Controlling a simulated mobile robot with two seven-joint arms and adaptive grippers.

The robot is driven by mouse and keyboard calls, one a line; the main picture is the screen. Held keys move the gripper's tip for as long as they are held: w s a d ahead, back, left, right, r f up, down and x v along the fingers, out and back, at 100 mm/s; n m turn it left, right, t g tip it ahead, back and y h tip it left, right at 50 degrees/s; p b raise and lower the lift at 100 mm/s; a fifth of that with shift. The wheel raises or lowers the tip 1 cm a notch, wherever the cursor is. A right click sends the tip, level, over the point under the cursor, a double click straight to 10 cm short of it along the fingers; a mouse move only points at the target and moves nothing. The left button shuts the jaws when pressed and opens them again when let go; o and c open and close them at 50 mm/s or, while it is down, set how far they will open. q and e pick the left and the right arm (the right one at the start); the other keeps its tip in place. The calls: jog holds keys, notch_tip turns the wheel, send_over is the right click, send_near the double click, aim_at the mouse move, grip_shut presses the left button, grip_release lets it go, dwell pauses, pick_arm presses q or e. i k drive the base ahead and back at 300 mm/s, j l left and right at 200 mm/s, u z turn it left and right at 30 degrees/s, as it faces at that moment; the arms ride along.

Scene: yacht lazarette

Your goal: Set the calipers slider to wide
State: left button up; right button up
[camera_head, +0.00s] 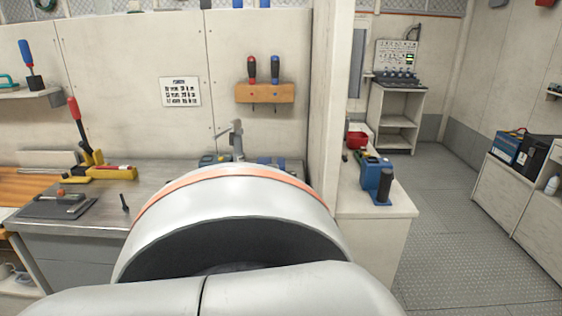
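I cannot make out the calipers or their slider for certain. A grey upright metal piece (237,141) stands at the back of the metal workbench (150,185), just above my arm link. It may be the calipers, but its lower part is hidden, and I cannot tell what it is. A large white and orange arm link of mine fills the lower middle and covers much of the bench. Neither of my grippers shows.
A yellow clamp tool with a red handle (86,140) and a dark plate (58,207) sit on the bench's left. A wooden rack (264,93) holds two screwdrivers on the wall. A blue tool (376,180) stands on the right counter (352,203). The grey floor (470,240) at right is clear.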

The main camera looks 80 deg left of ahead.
aim_at(64, 198)
jog(key=u, duration=4)
